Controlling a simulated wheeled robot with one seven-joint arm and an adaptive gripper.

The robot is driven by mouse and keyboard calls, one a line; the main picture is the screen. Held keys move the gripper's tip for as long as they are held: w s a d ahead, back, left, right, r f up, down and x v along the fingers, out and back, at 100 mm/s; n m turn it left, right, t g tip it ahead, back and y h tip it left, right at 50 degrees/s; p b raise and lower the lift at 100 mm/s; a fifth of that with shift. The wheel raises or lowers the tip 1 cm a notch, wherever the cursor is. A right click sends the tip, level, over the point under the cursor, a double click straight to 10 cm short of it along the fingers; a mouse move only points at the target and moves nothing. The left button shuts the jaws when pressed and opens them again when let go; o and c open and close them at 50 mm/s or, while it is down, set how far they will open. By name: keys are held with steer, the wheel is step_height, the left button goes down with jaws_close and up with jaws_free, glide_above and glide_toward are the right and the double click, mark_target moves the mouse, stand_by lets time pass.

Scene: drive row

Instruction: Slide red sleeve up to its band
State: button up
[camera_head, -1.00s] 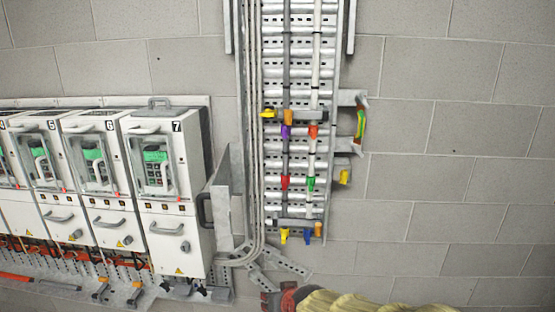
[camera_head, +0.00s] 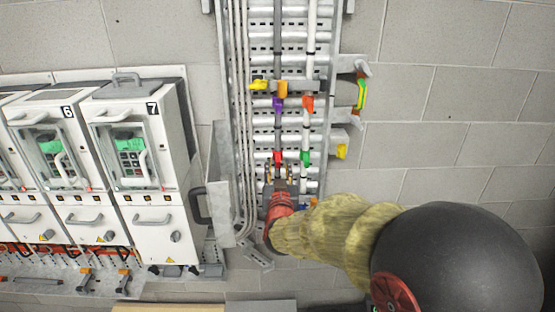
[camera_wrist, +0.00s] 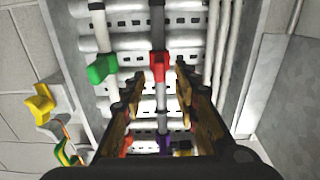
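The red sleeve (camera_head: 278,158) is on the left rod of the vertical rack, left of a green sleeve (camera_head: 305,158). In the wrist view the red sleeve (camera_wrist: 160,67) sits around the rod, with the green sleeve (camera_wrist: 103,68) to its left. My gripper (camera_head: 279,173) reaches in from below right, just under the red sleeve in the head view. In the wrist view my gripper (camera_wrist: 158,80) is open, its fingers apart on either side of the rod. Contact with the sleeve cannot be made out. I cannot clearly tell the sleeve's band.
A purple piece (camera_head: 279,104) and an orange-red piece (camera_head: 308,104) sit higher on the rods. A crossbar holds a yellow piece (camera_head: 259,85) and an orange piece (camera_head: 283,88). A metal side plate (camera_head: 221,180) and cabinet 7 (camera_head: 150,150) stand left.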

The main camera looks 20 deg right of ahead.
mark_target(278, 164)
steer(key=shift+p+x, duration=0.4)
steer(key=shift+x, duration=1.45)
steer(key=c, duration=0.4)
steer(key=c, duration=0.3)
jaws_close()
